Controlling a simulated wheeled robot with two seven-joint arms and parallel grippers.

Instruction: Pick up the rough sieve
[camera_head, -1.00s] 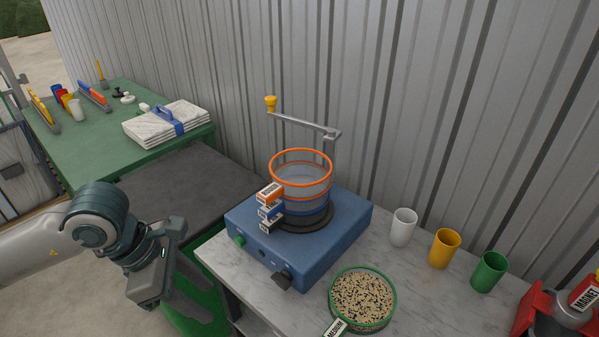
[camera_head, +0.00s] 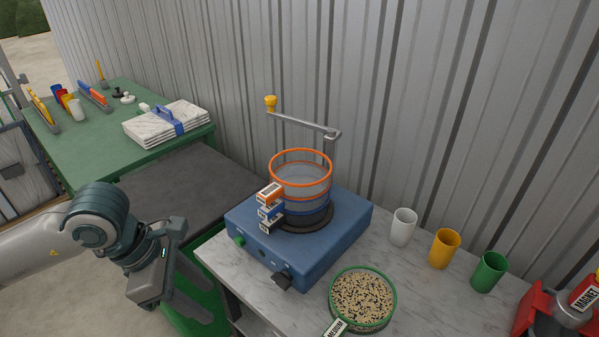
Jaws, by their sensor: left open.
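A stack of round sieves stands on the blue shaker machine (camera_head: 330,254). The top sieve has an orange rim (camera_head: 301,153) and an orange-edged tag (camera_head: 270,193) at its front left; the tag is too small to read surely. Below it show a blue band and tag (camera_head: 268,212), and a dark tag (camera_head: 270,226). A green-rimmed sieve (camera_head: 362,298) full of mixed grains sits on the marble counter in front. My left gripper (camera_head: 182,308) is open and empty, low and left of the machine, apart from the stack. My right gripper is not in view.
A crank arm with a yellow knob (camera_head: 270,103) rises behind the stack. White (camera_head: 403,227), yellow (camera_head: 444,248) and green (camera_head: 489,271) cups stand right of the machine. A red device (camera_head: 540,318) is at the lower right. A grey surface (camera_head: 190,182) at left is clear.

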